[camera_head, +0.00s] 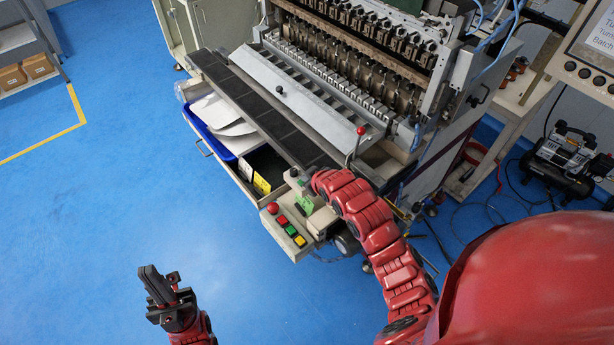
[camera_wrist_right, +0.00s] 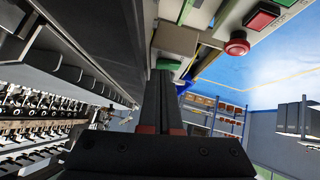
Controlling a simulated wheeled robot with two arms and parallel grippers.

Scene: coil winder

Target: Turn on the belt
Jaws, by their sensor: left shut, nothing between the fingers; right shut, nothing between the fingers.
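The belt (camera_head: 262,112) is a dark strip along the front of the coil winder. A control panel at its near end carries a red mushroom button (camera_head: 272,208) and red (camera_head: 282,220), green (camera_head: 290,230) and yellow (camera_head: 299,241) buttons. My right gripper (camera_head: 308,174) is at the belt's near end, above a small box with green parts (camera_head: 304,203), mostly hidden by my arm. My left gripper (camera_head: 150,275) is shut and empty over the floor.
An open drawer with a blue tray (camera_head: 222,145) and papers is under the belt. A lever with a red knob (camera_head: 360,131) stands right of the belt. A compressor (camera_head: 562,160) and cables lie at right. The blue floor at left is clear.

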